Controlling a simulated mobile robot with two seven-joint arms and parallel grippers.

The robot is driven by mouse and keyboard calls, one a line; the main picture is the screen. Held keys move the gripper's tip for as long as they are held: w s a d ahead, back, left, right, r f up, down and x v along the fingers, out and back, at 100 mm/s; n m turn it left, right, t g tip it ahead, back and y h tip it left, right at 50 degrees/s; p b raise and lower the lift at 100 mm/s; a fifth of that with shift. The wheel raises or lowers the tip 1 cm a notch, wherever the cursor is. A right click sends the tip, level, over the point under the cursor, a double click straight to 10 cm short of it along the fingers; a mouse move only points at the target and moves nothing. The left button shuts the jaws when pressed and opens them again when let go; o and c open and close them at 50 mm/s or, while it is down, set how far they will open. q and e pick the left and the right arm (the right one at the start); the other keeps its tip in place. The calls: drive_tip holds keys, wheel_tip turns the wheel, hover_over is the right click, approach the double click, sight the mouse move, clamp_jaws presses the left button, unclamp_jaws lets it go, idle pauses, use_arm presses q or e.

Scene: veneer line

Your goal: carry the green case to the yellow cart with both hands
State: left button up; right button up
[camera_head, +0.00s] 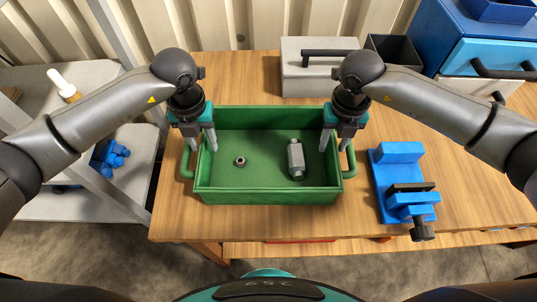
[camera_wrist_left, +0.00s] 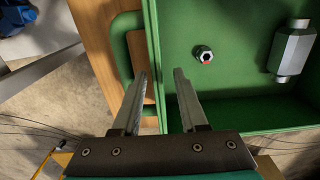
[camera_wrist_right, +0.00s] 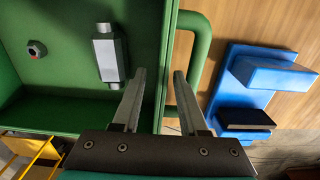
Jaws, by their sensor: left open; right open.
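The green case (camera_head: 265,197) is an open-topped box on the wooden table, with a handle on its left and right ends. It holds a grey block with round ends (camera_head: 296,160) and a small dark nut (camera_head: 240,160). My left gripper (camera_head: 203,148) is open over the left wall, one finger inside the case and one in the gap beside the left handle (camera_wrist_left: 122,60). My right gripper (camera_head: 331,148) is open over the right wall, near the right handle (camera_wrist_right: 202,50). Contact is unclear. A yellow frame (camera_wrist_right: 42,158), perhaps the yellow cart, shows low in the right wrist view.
A blue vise (camera_head: 399,180) stands right of the case on the table (camera_head: 365,225). Behind are a grey lidded box (camera_head: 305,80), a black bin (camera_head: 393,48) and blue drawers (camera_head: 480,55). A grey shelf (camera_head: 105,205) stands left. Floor shows in front.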

sight(207, 153)
use_arm(q)
drive_tip(key=shift+f, duration=2.3)
use_arm(e)
drive_tip(key=shift+f, duration=2.25)
use_arm(q)
clamp_jaws()
use_arm(e)
clamp_jaws()
use_arm(q)
drive_tip(key=shift+w+r, duration=0.1)
drive_tip(key=shift+r, duration=0.05)
use_arm(e)
drive_tip(key=shift+w+r, duration=0.1)
